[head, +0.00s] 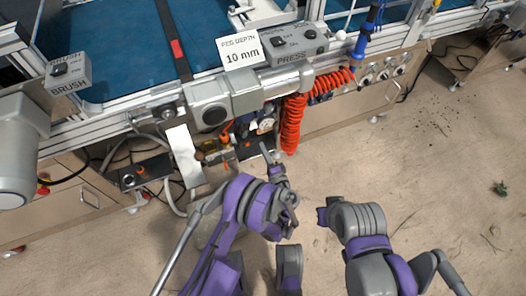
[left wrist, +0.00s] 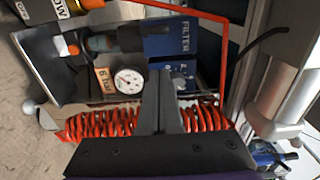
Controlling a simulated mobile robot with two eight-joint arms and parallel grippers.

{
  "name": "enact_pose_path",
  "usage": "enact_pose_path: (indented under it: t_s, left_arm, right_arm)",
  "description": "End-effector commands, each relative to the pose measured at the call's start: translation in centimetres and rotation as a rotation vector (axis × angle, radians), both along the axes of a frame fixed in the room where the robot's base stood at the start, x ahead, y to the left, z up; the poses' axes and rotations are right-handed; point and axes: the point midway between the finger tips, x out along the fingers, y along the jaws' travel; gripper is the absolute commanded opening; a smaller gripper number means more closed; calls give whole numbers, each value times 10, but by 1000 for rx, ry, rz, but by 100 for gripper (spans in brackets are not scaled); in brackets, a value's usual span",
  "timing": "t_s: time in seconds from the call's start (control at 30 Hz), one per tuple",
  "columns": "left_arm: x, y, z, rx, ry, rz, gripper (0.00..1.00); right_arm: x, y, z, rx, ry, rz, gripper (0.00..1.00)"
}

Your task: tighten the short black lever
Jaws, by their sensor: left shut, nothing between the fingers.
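My left gripper (head: 268,156) is in front of the machine's lower shelf in the head view. In the left wrist view its two grey fingers (left wrist: 162,102) are shut together with nothing between them, in front of the red coiled hose. A small dark lever-like part (left wrist: 288,156) shows beside something blue at the lower right of the left wrist view. I cannot tell surely whether it is the short black lever. The fingers are apart from it. My right arm's purple end (head: 323,215) is right of the left wrist; its fingers cannot be made out.
The red coiled hose (head: 291,125) hangs beside the left gripper. A pressure gauge (left wrist: 129,81) and a blue filter panel (left wrist: 177,40) sit behind the fingers. A grey ball-ended handle (left wrist: 28,106) sticks out at left. A white sheet (head: 184,155) hangs nearby. The floor at right is mostly free.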

Motion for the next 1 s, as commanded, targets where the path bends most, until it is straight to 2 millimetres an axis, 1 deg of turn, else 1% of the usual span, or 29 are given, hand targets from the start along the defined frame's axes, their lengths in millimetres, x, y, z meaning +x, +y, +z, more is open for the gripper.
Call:
enact_pose_path:
  t_s: [0.03, 0.1, 0.27, 0.3, 0.4, 0.6, 1.0]
  left_arm:
    - [11, 5, -1, 1, 0, 4, 0]
    - [27, 10, -1, 0, 1, 4, 0]
    - [58, 19, -1, 1, 1, 3, 0]
    - [63, 25, -1, 1, 1, 4, 0]
    - [68, 39, -1, 0, 1, 3, 0]
    - [76, 52, 0, -1, 2, 1, 0]
    - [76, 54, 0, -2, 2, 0, 0]
  right_arm:
    - [0, 0, -2, 0, 1, 0, 0]
    - [0, 0, -4, 0, 1, 0, 0]
    - [1, 0, -8, 0, 3, 0, 0]
    - [1, 0, -9, 0, 3, 0, 0]
    - [1, 0, -11, 0, 3, 0, 0]
    - [2, 0, -13, 0, 4, 0, 0]
    - [2, 0, -14, 0, 4, 0, 0]
